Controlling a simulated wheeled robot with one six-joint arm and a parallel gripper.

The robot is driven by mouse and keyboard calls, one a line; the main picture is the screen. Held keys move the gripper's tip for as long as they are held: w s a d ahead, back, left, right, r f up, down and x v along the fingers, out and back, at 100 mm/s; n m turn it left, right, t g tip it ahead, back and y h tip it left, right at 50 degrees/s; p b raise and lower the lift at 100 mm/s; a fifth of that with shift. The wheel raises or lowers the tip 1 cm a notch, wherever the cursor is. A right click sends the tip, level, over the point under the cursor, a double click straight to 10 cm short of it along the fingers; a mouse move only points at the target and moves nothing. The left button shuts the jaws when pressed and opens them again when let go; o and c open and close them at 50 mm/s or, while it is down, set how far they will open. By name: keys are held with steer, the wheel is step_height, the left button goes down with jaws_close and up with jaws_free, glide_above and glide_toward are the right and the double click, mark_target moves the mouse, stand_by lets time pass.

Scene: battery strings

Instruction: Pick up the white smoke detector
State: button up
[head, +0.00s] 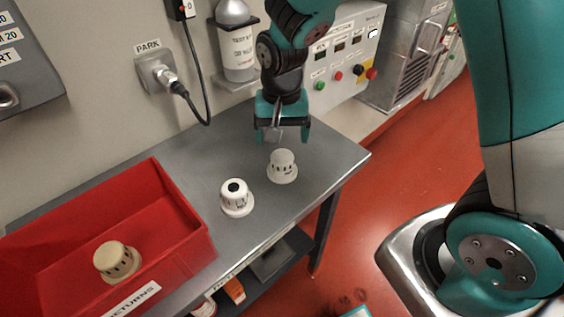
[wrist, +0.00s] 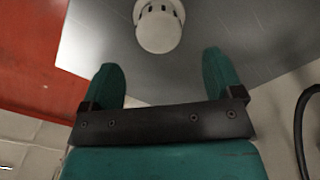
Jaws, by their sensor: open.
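A plain off-white smoke detector (head: 283,167) stands upright on the grey table (head: 208,158) near its right end. In the wrist view this plain-topped detector (wrist: 159,28) shows at the top middle, ahead of the fingertips and roughly centred between them. A brighter white detector (head: 236,198) with a black disc on top stands to its left and nearer in the head view. My gripper (head: 283,135) is open and empty, pointing down just above and behind the off-white detector. The fingers (wrist: 162,72) show apart in the wrist view, with no contact seen.
A red bin (head: 185,215) labelled RETURNS holds a beige detector (head: 117,262) on the left. A grey bottle (head: 237,50) and a control panel (head: 345,60) are at the wall behind. A cable (head: 208,100) hangs by the PARK socket. The table's right edge is close.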

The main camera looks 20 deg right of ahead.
mark_target(282, 156)
steer(key=f, duration=0.5)
steer(key=f+p, duration=0.1)
steer(key=f, duration=0.1)
steer(key=shift+s+a+f, duration=0.1)
steer(key=shift+s+f, duration=0.15)
steer(key=shift+s, duration=0.05)
steer(key=c, duration=1.1)
